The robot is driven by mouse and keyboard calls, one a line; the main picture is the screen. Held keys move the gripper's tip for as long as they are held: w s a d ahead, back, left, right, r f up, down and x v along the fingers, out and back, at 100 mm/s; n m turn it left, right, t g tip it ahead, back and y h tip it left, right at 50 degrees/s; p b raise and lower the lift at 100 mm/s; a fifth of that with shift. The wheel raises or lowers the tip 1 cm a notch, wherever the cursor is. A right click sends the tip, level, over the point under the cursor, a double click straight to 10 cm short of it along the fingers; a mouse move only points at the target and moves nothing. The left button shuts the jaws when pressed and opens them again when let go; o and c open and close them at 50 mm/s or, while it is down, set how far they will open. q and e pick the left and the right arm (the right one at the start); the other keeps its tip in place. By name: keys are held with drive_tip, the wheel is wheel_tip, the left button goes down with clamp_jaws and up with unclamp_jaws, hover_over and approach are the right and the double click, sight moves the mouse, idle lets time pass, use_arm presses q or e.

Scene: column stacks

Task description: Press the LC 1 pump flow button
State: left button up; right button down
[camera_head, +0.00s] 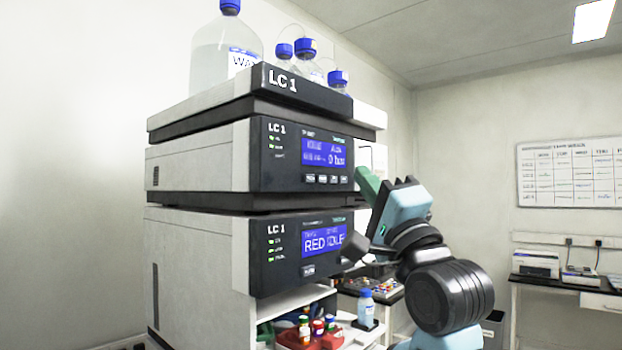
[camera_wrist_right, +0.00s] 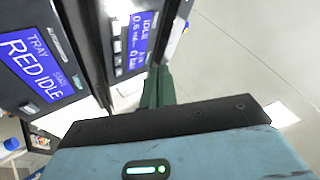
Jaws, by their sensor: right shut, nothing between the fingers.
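The LC 1 pump module (camera_head: 200,165) is the upper module under the solvent tray, with a dark front panel and a blue display (camera_head: 325,154). A row of several small buttons (camera_head: 327,179) sits below that display; their labels are too small to read. In the right wrist view the pump display (camera_wrist_right: 139,38) reads IDLE, with the buttons (camera_wrist_right: 117,48) beside it. My right gripper (camera_head: 367,184) has green fingers, shut and empty, just right of the pump panel's right edge. The fingers also show in the wrist view (camera_wrist_right: 157,88). I cannot tell any contact. My left gripper is out of view.
Below is a module (camera_head: 195,255) with a display reading RED IDLE. Bottles (camera_head: 226,48) with blue caps stand on the top tray (camera_head: 285,85). An open shelf with small bottles (camera_head: 366,306) is underneath. A whiteboard (camera_head: 570,172) and bench equipment (camera_head: 535,262) are far right.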

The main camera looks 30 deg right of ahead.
drive_tip(key=w+a, duration=0.3)
drive_tip(key=w, duration=0.3)
drive_tip(key=shift+w, duration=0.4)
drive_tip(key=shift+w, duration=0.2)
idle(1.7)
drive_tip(key=shift+w+a, duration=0.1)
drive_tip(key=shift+w, duration=0.1)
drive_tip(key=shift+w+a, duration=0.15)
drive_tip(key=shift+w, duration=0.25)
idle(0.8)
idle(0.4)
drive_tip(key=shift+s+d, duration=0.3)
drive_tip(key=shift+s, duration=0.5)
drive_tip(key=s, duration=0.1)
drive_tip(key=s+d, duration=0.1)
drive_tip(key=s, duration=0.1)
drive_tip(key=s+d, duration=0.1)
drive_tip(key=shift+s, duration=0.3)
